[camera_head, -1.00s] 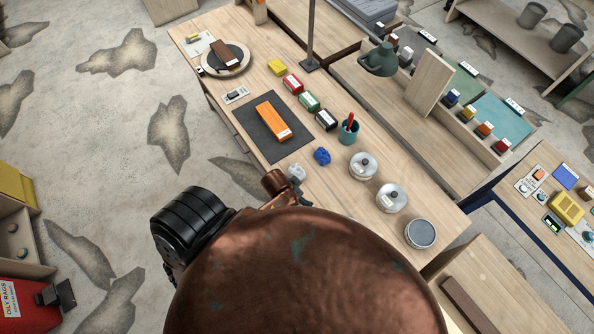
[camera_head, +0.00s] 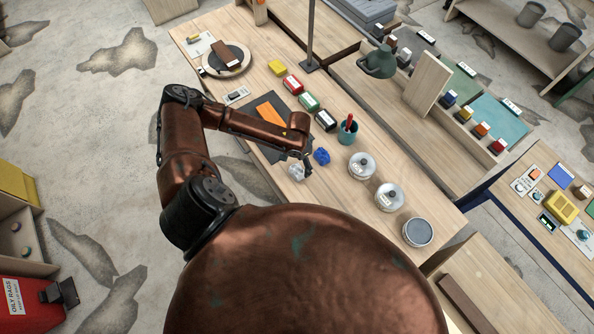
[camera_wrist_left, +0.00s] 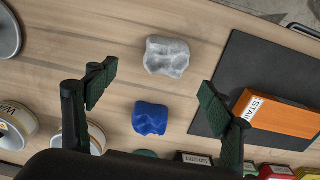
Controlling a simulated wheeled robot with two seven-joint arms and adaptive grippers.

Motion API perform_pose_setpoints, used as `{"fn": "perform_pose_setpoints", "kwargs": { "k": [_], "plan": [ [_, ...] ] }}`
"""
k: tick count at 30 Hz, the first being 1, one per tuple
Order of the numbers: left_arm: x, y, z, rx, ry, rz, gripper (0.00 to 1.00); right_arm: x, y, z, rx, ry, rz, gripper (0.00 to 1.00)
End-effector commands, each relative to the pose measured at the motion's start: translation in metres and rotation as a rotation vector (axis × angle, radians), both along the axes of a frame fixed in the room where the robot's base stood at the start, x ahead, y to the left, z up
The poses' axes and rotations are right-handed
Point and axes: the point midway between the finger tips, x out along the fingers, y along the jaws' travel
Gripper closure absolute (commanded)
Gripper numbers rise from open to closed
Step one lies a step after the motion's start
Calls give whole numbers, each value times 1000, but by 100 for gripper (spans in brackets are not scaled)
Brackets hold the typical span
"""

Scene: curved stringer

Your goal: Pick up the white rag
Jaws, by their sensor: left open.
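The white rag (camera_head: 296,173) is a small crumpled lump on the wooden bench, near its front edge. It also shows in the left wrist view (camera_wrist_left: 166,56), above the middle. My left gripper (camera_head: 305,164) hangs just over the rag's far side in the head view. In the left wrist view my left gripper (camera_wrist_left: 160,93) is open and empty, its fingers wide apart with the rag ahead of the gap. A blue rag (camera_wrist_left: 150,118) lies close beside the white one, between the fingers in that view; it also shows in the head view (camera_head: 321,156). My right gripper is not in view.
An orange block (camera_wrist_left: 272,112) lies on a dark mat (camera_wrist_left: 262,62) beside the rags. A teal cup (camera_head: 348,132) and round tins (camera_head: 362,165) stand to the right. Small coloured boxes (camera_head: 309,103) line the bench. A red oily-rags bin (camera_head: 30,303) is at lower left.

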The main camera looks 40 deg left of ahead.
Motion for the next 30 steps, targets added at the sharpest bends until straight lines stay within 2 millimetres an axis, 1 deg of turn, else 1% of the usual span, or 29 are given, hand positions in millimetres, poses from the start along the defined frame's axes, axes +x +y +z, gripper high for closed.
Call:
{"fn": "perform_pose_setpoints", "kwargs": {
  "k": [1,5,14,18,21,24,30],
  "plan": [
    [1,8,3,9,4,13,25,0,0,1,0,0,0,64],
    [0,14,-4,17,12,30,25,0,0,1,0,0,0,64],
    [-2,12,-36,17,12,27,25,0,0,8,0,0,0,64],
    [-2,11,-58,18,11,27,25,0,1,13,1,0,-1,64],
    [-2,11,-69,18,11,27,25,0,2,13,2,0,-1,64],
    [-2,10,-74,16,10,27,25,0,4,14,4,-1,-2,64],
    [-2,10,-74,16,10,26,25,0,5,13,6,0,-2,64]
  ]
}}
